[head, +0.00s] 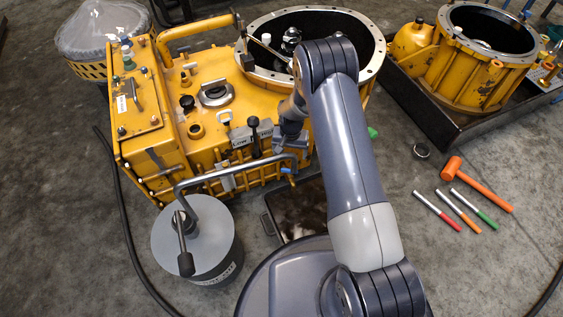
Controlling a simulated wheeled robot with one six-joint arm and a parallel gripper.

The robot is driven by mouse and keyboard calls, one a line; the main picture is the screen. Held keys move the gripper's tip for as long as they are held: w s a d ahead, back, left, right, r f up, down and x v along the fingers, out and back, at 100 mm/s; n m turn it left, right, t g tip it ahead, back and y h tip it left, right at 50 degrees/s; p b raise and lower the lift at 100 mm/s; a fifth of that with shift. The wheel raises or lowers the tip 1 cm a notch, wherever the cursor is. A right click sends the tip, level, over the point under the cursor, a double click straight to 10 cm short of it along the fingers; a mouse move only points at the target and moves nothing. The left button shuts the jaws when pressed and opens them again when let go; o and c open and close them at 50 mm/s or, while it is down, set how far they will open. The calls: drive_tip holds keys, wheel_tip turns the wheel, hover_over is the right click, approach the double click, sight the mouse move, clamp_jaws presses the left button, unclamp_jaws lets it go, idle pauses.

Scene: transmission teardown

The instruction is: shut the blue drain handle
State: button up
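A small blue piece (286,170), which looks like the drain handle, shows low on the near side of the yellow transmission housing (225,115). It sits beside the end of a grey bent pipe, with a small brass-coloured part just below it. Whether the handle is open or shut is too small to tell. My gripper (287,148) points down just above the blue piece, in front of the housing, and appears apart from it. Its fingers are small and dark against the housing, so their opening cannot be made out. My arm hides part of the housing's right side.
A grey drum (215,255) with a pump handle and bent pipe stands left of a dark drip tray (300,210). An orange hammer (475,183) and several coloured markers lie on the floor at right. A second yellow housing (470,75) sits in a black tray.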

sight(289, 169)
wheel_tip(289, 169, down, 10)
drive_tip(key=b, duration=0.3)
drive_tip(key=shift+f+b, duration=0.25)
drive_tip(key=shift+b, duration=0.1)
drive_tip(key=c, duration=1)
drive_tip(key=shift+n, duration=0.4)
drive_tip(key=shift+n+b, duration=0.6)
drive_tip(key=shift+n, duration=0.3)
drive_tip(key=shift+n+b, duration=0.4)
drive_tip(key=shift+n, duration=1.2)
